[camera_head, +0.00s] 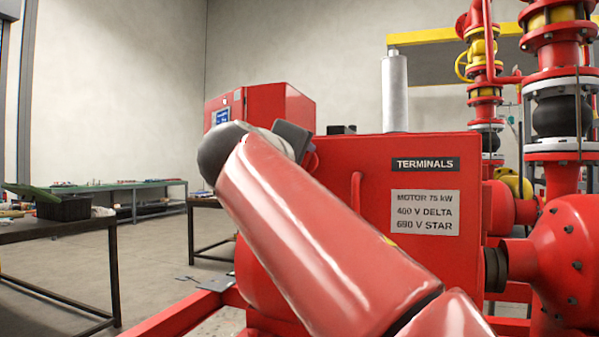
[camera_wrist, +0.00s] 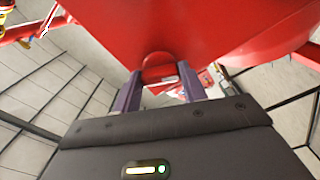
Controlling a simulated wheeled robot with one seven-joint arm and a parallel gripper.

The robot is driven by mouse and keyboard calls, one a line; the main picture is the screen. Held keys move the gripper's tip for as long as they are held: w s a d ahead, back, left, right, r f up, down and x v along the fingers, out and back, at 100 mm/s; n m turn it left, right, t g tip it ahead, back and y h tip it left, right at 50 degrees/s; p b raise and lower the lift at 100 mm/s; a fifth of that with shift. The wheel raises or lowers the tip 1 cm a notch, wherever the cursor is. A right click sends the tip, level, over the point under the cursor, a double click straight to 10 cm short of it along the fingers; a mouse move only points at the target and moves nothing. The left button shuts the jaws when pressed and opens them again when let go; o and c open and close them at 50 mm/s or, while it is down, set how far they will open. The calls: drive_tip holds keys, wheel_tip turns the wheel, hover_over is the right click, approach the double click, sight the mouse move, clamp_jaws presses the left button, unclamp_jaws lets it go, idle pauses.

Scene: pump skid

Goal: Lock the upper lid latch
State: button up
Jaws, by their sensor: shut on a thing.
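The terminal box lid (camera_head: 430,145) is red and bears a "TERMINALS" label and a motor rating plate. A red bar handle (camera_head: 356,190) stands on its left part. In the wrist view my gripper (camera_wrist: 159,75) has its two dark fingers on either side of a small rounded red piece, which looks like the upper lid latch (camera_wrist: 158,68), and is shut on it. The piece is next to a large red surface (camera_wrist: 180,25). In the head view my red arm hides the gripper and the latch; whether the latch is locked cannot be told.
A red control cabinet (camera_head: 280,105) with a small screen stands behind the box. Red pipes and flanges (camera_head: 560,150) crowd the right side. A dark table (camera_head: 45,232) is at the left, a workbench (camera_head: 145,188) at the back wall. Open floor lies between them.

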drive_tip(key=m+b, duration=0.4)
drive_tip(key=m, duration=0.9)
idle(0.6)
drive_tip(key=o, duration=1)
drive_tip(key=b+v, duration=0.2)
drive_tip(key=v, duration=0.5)
drive_tip(key=shift+s+a, duration=0.15)
drive_tip(key=shift+s, duration=0.2)
drive_tip(key=shift+s, duration=0.1)
